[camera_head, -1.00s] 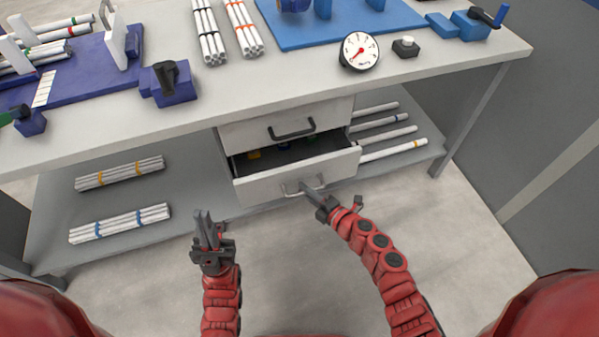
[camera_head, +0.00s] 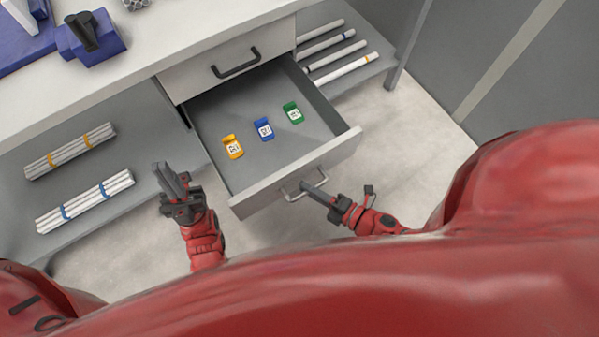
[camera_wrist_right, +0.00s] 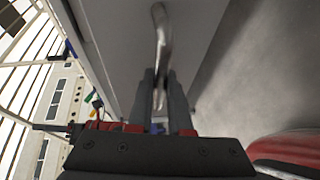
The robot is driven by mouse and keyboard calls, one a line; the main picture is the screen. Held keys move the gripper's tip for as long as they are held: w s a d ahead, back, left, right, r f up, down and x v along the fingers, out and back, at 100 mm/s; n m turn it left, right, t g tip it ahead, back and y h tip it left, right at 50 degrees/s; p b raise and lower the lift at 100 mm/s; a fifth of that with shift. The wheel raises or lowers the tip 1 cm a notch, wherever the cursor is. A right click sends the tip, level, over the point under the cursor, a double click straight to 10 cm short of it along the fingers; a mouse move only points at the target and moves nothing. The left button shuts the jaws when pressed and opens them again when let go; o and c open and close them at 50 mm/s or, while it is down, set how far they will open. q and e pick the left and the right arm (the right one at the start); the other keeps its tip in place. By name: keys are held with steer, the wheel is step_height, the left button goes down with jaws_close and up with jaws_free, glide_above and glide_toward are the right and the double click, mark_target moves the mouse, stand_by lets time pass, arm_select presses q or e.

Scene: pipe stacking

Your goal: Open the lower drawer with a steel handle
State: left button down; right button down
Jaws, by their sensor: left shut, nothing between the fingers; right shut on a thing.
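The lower drawer (camera_head: 290,187) stands well out from the bench, its inside in full view in the head view. Its steel handle (camera_head: 291,193) is on the front panel. My right gripper (camera_head: 308,186) is shut on this handle; in the right wrist view the steel handle (camera_wrist_right: 160,40) runs between the fingers (camera_wrist_right: 160,90). My left gripper (camera_head: 168,172) is shut and empty, left of the drawer and apart from it.
Inside the drawer lie a yellow (camera_head: 233,147), a blue (camera_head: 264,129) and a green (camera_head: 292,112) labelled item. The upper drawer with a dark handle (camera_head: 236,65) is closed. Pipe bundles (camera_head: 84,200) lie on the left shelf, loose pipes (camera_head: 340,70) on the right shelf.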

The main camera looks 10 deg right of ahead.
steer(key=shift+s+d, duration=0.3)
steer(key=shift+s, duration=0.45)
steer(key=c, duration=0.8)
jaws_free()
steer(key=shift+c, duration=0.2)
steer(key=p+v, duration=0.3)
steer(key=v, duration=1.4)
steer(key=shift+s, duration=0.2)
steer(key=shift+d, duration=0.15)
